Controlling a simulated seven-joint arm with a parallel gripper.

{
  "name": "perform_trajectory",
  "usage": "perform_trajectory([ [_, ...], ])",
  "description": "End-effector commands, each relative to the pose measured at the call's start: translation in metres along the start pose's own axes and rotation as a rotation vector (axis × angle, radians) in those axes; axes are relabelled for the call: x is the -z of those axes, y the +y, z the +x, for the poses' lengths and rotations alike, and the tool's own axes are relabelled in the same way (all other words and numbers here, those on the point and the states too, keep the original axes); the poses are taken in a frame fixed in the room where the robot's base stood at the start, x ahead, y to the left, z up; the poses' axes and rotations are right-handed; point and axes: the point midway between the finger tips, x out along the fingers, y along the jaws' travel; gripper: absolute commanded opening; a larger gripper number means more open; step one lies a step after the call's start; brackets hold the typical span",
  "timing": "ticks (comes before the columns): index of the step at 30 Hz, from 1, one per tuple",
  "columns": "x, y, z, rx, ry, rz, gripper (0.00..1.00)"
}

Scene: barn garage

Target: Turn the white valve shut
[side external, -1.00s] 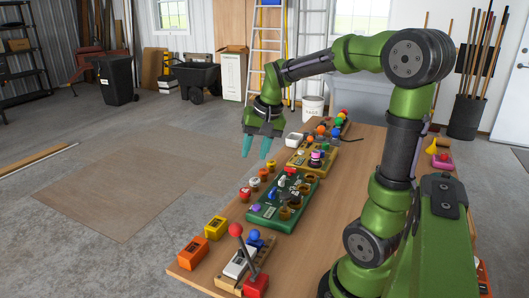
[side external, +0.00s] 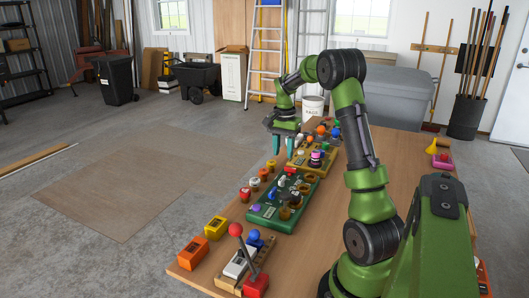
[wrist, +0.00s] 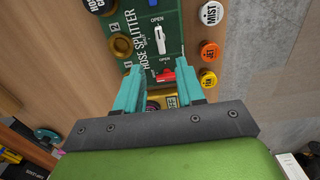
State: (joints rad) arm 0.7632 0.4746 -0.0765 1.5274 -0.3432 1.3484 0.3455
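The white valve (wrist: 160,40) is a small white lever on the green hose splitter board (wrist: 137,15). In the wrist view its handle runs roughly up and down the picture, with OPEN printed beside its upper end. A red valve (wrist: 166,76) sits just below it there. The green board also shows in the side view (side external: 262,218), where the levers are small. My gripper (wrist: 158,72) is open and empty. In the wrist view its teal fingertips lie either side of the red valve, short of the white one. In the side view my gripper (side external: 283,153) hangs above the board's far end.
Brown round ports (wrist: 121,45) line the board's left side in the wrist view. Loose round labelled caps such as MIST (wrist: 210,13) and JET (wrist: 209,51) stand on the right. A yellow board (side external: 300,158) lies behind. A red-knobbed lever (side external: 236,230) stands in front.

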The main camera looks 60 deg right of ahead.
Motion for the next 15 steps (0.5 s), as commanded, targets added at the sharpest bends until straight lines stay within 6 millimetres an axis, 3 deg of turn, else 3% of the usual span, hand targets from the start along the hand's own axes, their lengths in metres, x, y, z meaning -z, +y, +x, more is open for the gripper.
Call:
perform_trajectory([
  [6,-0.001,0.001,0.049,-0.002,-0.005,0.000,0.38],
  [15,-0.001,-0.001,0.091,0.001,-0.001,-0.001,0.38],
])
